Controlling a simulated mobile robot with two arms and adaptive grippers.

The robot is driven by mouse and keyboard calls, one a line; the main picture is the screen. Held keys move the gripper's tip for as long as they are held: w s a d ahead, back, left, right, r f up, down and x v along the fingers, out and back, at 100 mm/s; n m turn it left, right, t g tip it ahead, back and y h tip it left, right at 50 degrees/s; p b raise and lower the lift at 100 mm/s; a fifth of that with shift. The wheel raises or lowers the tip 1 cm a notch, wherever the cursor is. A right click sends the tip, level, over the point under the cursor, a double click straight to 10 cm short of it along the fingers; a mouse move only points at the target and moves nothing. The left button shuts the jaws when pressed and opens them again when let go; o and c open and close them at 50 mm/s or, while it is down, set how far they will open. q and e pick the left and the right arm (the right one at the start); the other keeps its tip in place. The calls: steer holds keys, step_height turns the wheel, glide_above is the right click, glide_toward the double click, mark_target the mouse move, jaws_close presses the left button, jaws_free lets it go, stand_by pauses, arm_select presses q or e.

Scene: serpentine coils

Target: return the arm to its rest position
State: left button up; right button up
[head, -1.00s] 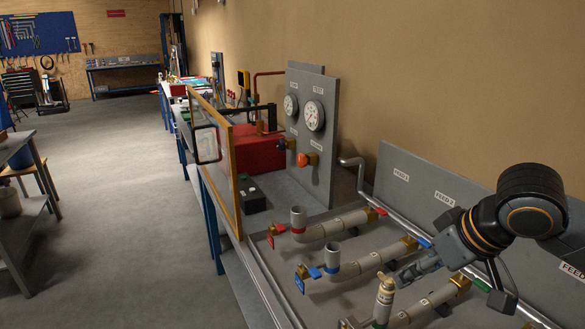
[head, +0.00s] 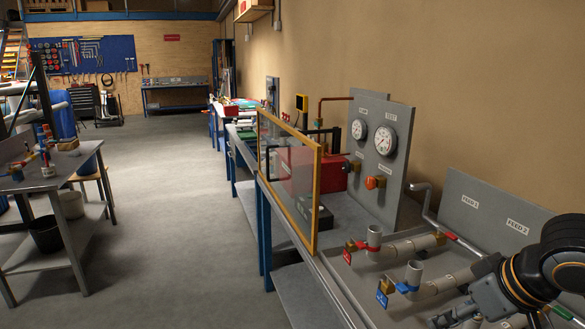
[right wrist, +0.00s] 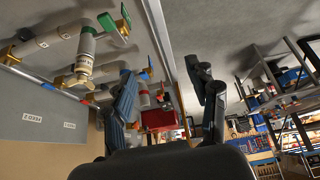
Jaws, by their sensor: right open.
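My right arm (head: 545,270) comes in at the lower right edge of the head view, dark with orange rings. Its gripper (head: 455,316) is low in the picture, over the near part of the pipe bench, partly cut off by the lower edge. In the right wrist view the two dark fingers of my right gripper (right wrist: 165,80) stand apart, with nothing between them. My left gripper is not in view.
Grey pipes with a red tag (head: 348,252) and a blue tag (head: 382,298) lie beside the arm. A gauge panel (head: 383,170) and a yellow-framed clear screen (head: 318,195) stand farther back. The floor (head: 175,200) to the left is open.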

steer(key=s+a+f+y, duration=0.1)
steer(key=a+f, duration=0.2)
steer(key=f, duration=0.3)
steer(key=s+a+f+n, duration=0.1)
steer(key=a+f, duration=0.2)
steer(key=f, duration=0.3)
steer(key=s+a+f+y, duration=0.1)
steer(key=a+f, duration=0.2)
steer(key=f, duration=0.3)
steer(key=s+d+f+m+g+h, duration=0.2)
steer(key=s+d+f+m+h, duration=0.15)
steer(key=s+f, duration=1)
steer(key=s+f+g, duration=0.1)
steer(key=s+f, duration=0.1)
steer(key=f, duration=1.1)
steer(key=s+f, duration=0.2)
steer(key=f, duration=1.1)
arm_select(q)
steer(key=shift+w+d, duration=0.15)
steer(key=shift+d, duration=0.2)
arm_select(e)
steer(key=s+d+f+g, duration=0.1)
steer(key=s+d+f, duration=0.3)
steer(key=s+f, duration=1.1)
steer(key=shift+s+n, duration=0.35)
steer(key=shift+s, duration=0.35)
